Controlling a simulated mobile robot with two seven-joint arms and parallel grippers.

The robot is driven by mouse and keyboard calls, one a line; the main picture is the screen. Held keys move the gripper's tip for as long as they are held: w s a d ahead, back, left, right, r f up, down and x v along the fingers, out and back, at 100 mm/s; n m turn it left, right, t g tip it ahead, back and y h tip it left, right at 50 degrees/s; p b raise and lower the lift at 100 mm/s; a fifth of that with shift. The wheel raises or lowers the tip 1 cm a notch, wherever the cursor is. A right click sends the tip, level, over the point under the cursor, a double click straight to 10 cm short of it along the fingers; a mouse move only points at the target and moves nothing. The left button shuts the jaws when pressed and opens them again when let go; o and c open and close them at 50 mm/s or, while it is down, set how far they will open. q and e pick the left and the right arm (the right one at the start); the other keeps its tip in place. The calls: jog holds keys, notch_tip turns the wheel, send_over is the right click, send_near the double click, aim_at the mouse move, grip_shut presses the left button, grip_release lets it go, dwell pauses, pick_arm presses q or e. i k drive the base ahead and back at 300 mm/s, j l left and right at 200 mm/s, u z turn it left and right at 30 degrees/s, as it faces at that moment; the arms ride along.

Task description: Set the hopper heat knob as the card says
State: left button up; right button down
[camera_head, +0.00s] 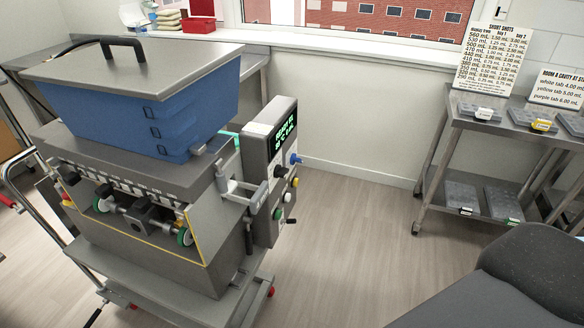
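The depositor's blue hopper (155,112) has a grey lid with a black handle and stands on the metal machine at left. A grey control box (262,170) on its right side carries a dark display (283,133) with green text, too small to read surely. Several small knobs or buttons stick out of the box: blue (295,160), yellow (295,182) and green (278,213) among them. I cannot tell which is the heat knob or its setting. Two cards, "Short shots" (490,60) and another listing tab volumes (558,87), stand at right. Neither gripper shows.
A metal shelf table (470,122) at right holds several grey molds with coloured tabs. The depositor sits on a wheeled cart (160,290). A red box (198,23) and stacked packets lie by the window. Bare floor (350,235) lies between machine and shelf.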

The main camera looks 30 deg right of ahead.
aim_at(279, 173)
jog(key=i+l+u, duration=0.25)
jog(key=l, duration=0.9)
jog(key=l+u, duration=0.25)
jog(key=l, duration=0.9)
jog(key=l+u, duration=0.25)
jog(key=l, duration=1)
jog(key=l+u, duration=0.25)
jog(key=l, duration=0.95)
